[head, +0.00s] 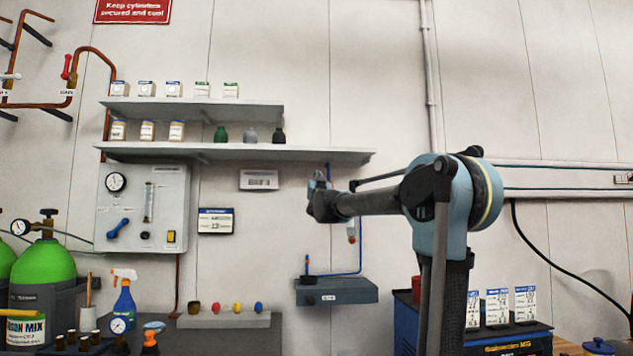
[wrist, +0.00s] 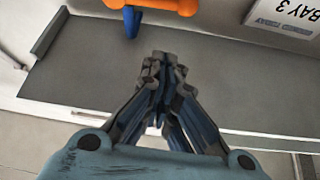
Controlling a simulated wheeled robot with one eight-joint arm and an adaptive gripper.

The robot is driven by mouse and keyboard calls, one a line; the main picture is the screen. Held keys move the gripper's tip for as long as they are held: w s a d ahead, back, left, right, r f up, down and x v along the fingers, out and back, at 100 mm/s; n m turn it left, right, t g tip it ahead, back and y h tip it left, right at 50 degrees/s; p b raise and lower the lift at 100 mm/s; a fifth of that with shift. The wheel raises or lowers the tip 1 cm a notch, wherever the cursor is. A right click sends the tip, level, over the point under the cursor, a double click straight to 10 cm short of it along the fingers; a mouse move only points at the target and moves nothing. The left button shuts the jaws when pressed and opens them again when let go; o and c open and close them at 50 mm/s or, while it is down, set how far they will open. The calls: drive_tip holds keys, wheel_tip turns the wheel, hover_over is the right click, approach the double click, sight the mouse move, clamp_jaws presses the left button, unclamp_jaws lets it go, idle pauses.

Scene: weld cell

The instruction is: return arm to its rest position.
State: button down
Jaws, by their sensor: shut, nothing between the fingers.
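My gripper (wrist: 165,62) is shut in the wrist view, its fingertips together with nothing between them. Below it in that view lies a dark grey surface with a pale front edge. In the head view my arm reaches left from the right side, and its wrist end is raised in front of the wall. The gripper shows there only as a small dark and blue shape, seen nearly end-on, so its fingers are hard to make out. It appears apart from the shelves and the things on the wall.
A long wall shelf (head: 230,152) holds several small bottles and boxes. A grey wall box (head: 337,291) and a blue welder (head: 500,343) stand near my arm. An orange part (wrist: 160,5) shows in the wrist view.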

drive_tip(key=s+d+f+n+g+y, duration=0.15)
drive_tip(key=s+f+g, duration=0.4)
drive_tip(key=f, duration=0.75)
drive_tip(key=s+d+f+n+g, duration=0.1)
drive_tip(key=s+d+f+g, duration=0.1)
drive_tip(key=s+f, duration=0.8)
drive_tip(key=s+d+f+n+g+y, duration=0.15)
drive_tip(key=s+f+g, duration=0.3)
drive_tip(key=f, duration=1.05)
drive_tip(key=s+d+f+m+g+h, duration=0.1)
drive_tip(key=s+d+f+g, duration=0.2)
drive_tip(key=s+f, duration=0.6)
drive_tip(key=s+d+f+g+h, duration=0.1)
drive_tip(key=s+d+f+g, duration=0.2)
drive_tip(key=s+f, duration=0.7)
drive_tip(key=s+d+f+m+g+h, duration=0.1)
drive_tip(key=s+d+f+g, duration=0.2)
drive_tip(key=s+f, duration=0.6)
drive_tip(key=shift+s+d+f+m+g, duration=0.3)
drive_tip(key=shift+s+d+g, duration=0.15)
drive_tip(key=shift+s, duration=0.45)
drive_tip(key=shift+w+f, duration=0.15)
drive_tip(key=shift+w, duration=0.35)
